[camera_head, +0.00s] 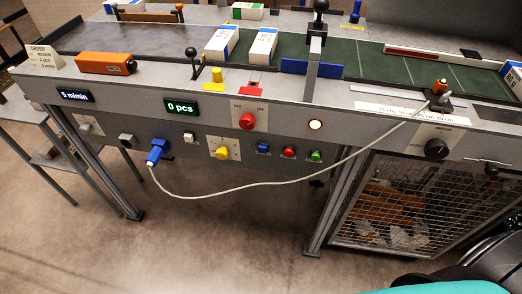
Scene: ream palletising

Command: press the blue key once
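The blue key (263,148) is a small button on the front panel below the conveyor. It is the leftmost of a row with a red key (289,152) and a green key (316,156). A yellow knob (222,153) is left of it. Nothing covers the blue key; whether it is pressed in cannot be told. Neither of my grippers is recognisable in view.
A white cable runs from a blue plug (155,155) and hangs below the keys, rising to the right. Above are displays reading "0 pcs" (181,107) and "5 n/min" (75,96). White reams (262,46) lie on the green belt (345,58). A mesh cage (400,205) stands lower right.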

